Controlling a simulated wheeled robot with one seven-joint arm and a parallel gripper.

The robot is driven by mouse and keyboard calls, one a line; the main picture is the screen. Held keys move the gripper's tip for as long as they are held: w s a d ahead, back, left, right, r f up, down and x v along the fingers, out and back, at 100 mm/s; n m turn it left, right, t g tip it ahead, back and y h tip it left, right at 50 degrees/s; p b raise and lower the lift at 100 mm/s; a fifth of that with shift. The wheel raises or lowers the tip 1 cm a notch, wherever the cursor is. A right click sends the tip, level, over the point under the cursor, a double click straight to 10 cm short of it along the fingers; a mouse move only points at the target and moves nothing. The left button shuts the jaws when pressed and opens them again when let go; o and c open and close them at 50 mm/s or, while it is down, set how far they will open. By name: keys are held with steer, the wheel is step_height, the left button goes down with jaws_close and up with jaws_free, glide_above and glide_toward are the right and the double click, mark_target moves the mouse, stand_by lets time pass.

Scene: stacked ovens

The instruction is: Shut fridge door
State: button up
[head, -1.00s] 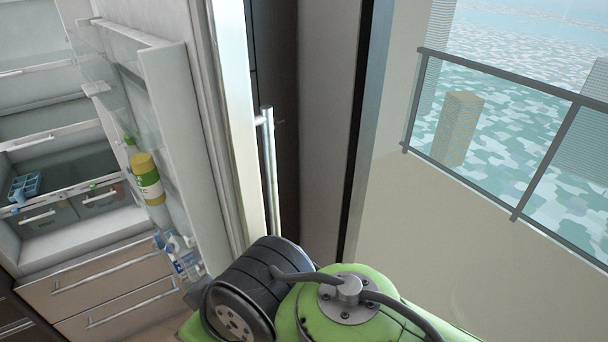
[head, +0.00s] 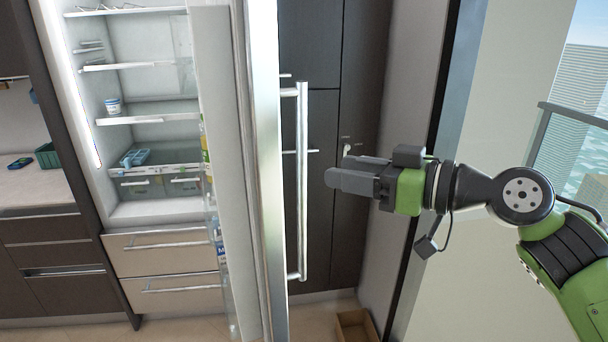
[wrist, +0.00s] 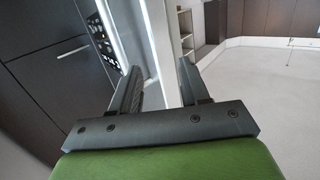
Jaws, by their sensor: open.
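The fridge door (head: 262,170) stands wide open and shows nearly edge-on in the head view, its silver outer face turned right. A long vertical bar handle (head: 301,180) is on that face. The open fridge interior (head: 150,80) is to the left of the door. My gripper (head: 335,178) is open and empty, to the right of the handle, pointing left. In the picture it appears apart from the handle; the depth gap is hard to judge. In the wrist view, my spread fingers (wrist: 160,85) frame a pale upright panel (wrist: 161,35), which may be the door.
Dark tall cabinets (head: 345,120) stand behind the door. A small brown box (head: 356,325) sits on the floor below my gripper. A counter (head: 35,187) is at far left. A window with a railing (head: 570,115) is at right. Bottles and cartons sit in the door's shelves.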

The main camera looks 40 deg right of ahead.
mark_target(306, 153)
steer(key=d+f+t+h+b, duration=0.1)
steer(key=d+f+t+b, duration=0.15)
steer(key=d, duration=0.55)
steer(key=shift+m+g, duration=0.3)
steer(key=shift+g, duration=0.15)
steer(key=w+a, duration=0.1)
steer(key=w, duration=0.4)
steer(key=w+a, duration=0.1)
steer(key=w, duration=0.4)
steer(key=w+a+p, duration=0.1)
steer(key=w, duration=0.4)
steer(key=shift+w+a+f, duration=0.15)
steer(key=shift+w+f, duration=0.05)
steer(key=shift+w, duration=0.2)
jaws_close()
